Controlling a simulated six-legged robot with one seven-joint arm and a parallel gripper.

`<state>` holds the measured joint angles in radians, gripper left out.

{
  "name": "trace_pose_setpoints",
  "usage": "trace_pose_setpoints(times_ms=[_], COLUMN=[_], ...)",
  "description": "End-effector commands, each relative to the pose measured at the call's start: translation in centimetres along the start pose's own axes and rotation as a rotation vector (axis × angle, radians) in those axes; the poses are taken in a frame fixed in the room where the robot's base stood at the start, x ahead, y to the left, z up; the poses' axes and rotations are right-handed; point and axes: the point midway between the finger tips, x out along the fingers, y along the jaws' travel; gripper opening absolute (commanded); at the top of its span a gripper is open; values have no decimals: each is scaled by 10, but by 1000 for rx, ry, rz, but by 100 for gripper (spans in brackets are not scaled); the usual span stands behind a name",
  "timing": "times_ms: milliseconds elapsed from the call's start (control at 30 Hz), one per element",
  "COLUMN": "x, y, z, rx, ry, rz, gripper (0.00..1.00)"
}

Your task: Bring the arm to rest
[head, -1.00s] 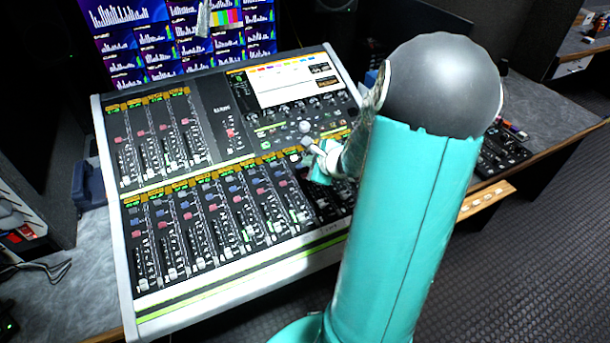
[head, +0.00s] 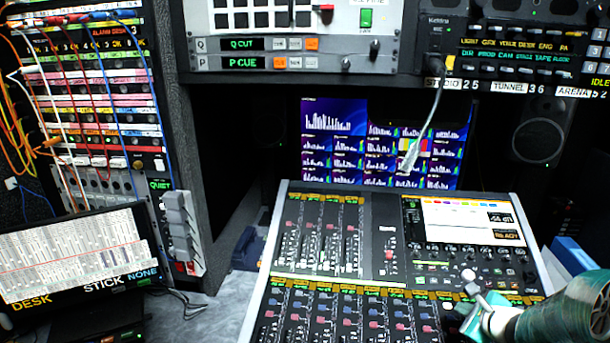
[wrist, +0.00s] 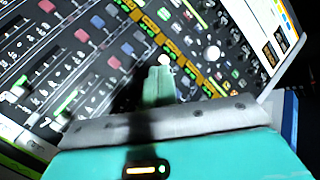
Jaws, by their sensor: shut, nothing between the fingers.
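My gripper (head: 478,318) shows at the lower right of the head view, in front of the right part of the mixing console (head: 273,262). It is teal, and its fingers are together with nothing between them. In the wrist view the closed fingers (wrist: 160,84) point at the console's face (wrist: 110,65), over rows of buttons and yellow label strips. I cannot tell whether the fingertips touch the console. Part of my arm shows at the right edge of the head view.
A patch bay (head: 90,100) with hanging cables and a tilted screen (head: 75,255) stand at the left. Rack panels (head: 290,45) sit above a dark recess with a monitor (head: 335,125). A cable with a pale plug (head: 408,158) hangs before it. A speaker (head: 540,138) stands at right.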

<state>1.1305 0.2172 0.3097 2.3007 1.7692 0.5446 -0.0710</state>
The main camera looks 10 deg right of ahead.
Motion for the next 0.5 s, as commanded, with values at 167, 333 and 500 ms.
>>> trace_pose_setpoints(times_ms=[167, 333, 500], x=[-13, -48, -96], y=[24, 73, 122], z=[82, 166, 216], rx=[-334, -780, -1211], ry=[-104, -229, -321], rz=[103, 238, 352], gripper=[0, 0, 0])
